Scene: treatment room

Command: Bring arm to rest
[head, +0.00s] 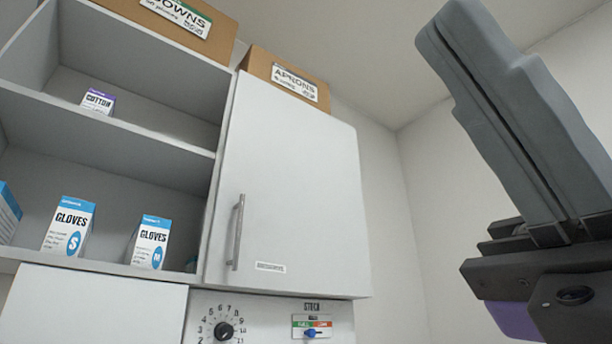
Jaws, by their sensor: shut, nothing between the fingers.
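My gripper (445,25) is at the right of the head view, raised and pointing up to the left. Its two grey fingers lie together with nothing between them. The dark body of the gripper (545,285) shows at the lower right. The gripper is apart from the cabinet, with the room corner and bare wall behind it. The rest of my arm is out of the picture.
A wall cabinet has a shut white door (285,190) with a metal handle (238,232). Open shelves (150,135) hold glove boxes (68,228) and a cotton box (97,101). Boxes marked gowns (215,40) and aprons (255,60) stand on top. A dial (223,330) sits below.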

